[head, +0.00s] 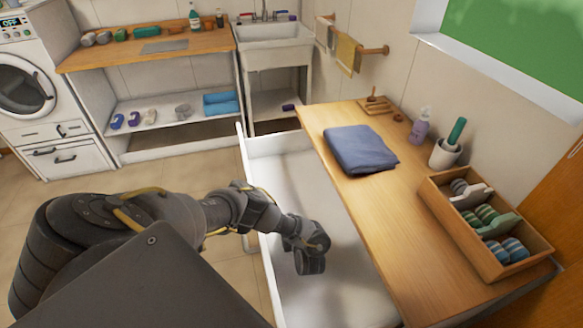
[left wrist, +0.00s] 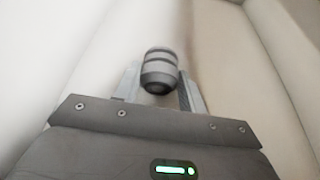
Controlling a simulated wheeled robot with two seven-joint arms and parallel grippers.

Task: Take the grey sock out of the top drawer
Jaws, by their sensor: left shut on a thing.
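The grey sock (left wrist: 160,68), a small roll with dark and lighter bands, shows in the left wrist view between the two fingers. My left gripper (left wrist: 158,84) is shut on it. In the head view my left gripper (head: 311,258) is inside the open white drawer (head: 290,170), pointing down. The sock cannot be made out there, as the gripper hides it. The left wrist view shows pale drawer walls on both sides of the fingers. My right gripper is in neither view.
The wooden top (head: 345,205) beside the drawer carries a folded blue cloth (head: 361,149), a white cup (head: 445,153), a lilac bottle (head: 420,126) and a wooden box (head: 535,240) of rolled socks. Bare wood is free in front of the cloth. The visible drawer floor is bare.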

